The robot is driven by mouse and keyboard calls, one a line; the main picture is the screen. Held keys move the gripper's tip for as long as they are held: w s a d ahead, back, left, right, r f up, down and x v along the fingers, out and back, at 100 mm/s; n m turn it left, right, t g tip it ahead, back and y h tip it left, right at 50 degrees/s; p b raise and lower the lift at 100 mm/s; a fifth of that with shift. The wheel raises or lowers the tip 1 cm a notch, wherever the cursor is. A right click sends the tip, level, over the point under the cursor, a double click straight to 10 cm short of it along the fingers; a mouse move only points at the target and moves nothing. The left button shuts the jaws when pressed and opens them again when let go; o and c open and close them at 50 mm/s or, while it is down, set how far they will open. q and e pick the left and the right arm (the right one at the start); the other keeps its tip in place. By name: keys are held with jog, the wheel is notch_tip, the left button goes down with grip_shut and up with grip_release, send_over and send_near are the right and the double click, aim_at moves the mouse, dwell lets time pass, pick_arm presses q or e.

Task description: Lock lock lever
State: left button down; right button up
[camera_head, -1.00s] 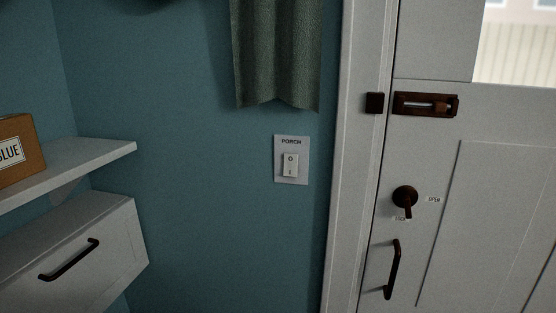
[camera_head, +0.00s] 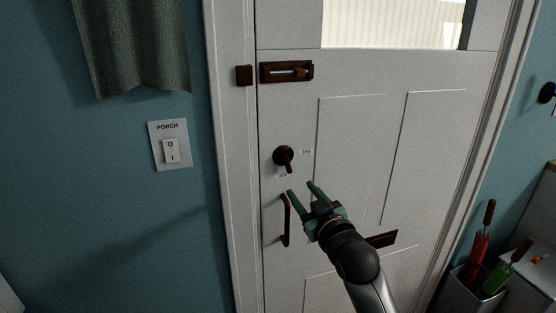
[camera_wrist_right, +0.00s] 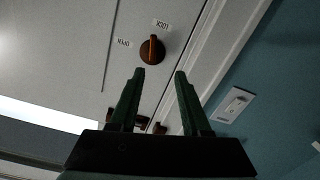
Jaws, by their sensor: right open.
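The lock lever (camera_head: 284,158) is a dark brown round knob with a short handle on the white door. Its handle points down, toward the small label below it; the OPEN label (camera_head: 306,152) is to its right. In the right wrist view the lever (camera_wrist_right: 152,50) appears upside down, its handle toward the LOCK label (camera_wrist_right: 162,23). My right gripper (camera_head: 302,188) is open and empty, with its fingertips just below and right of the lever in the head view. In the wrist view the fingers (camera_wrist_right: 160,74) stop short of the lever, apparently not touching it. My left gripper is not in view.
A brown slide bolt (camera_head: 287,72) is above the lever. A dark pull handle (camera_head: 286,220) is below, close to my right gripper. A PORCH switch (camera_head: 170,145) is on the blue wall at left.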

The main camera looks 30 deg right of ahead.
aim_at(287, 159)
jog(key=x, duration=0.4)
jog(key=r+p+x, duration=0.1)
jog(key=x, duration=0.3)
jog(key=r+x, duration=0.1)
jog(key=x, duration=0.3)
jog(key=shift+w+d+r+p, duration=0.15)
jog(key=shift+w+d+p, duration=0.05)
jog(key=shift+d+p, duration=0.25)
grip_shut()
jog(key=shift+m, duration=0.3)
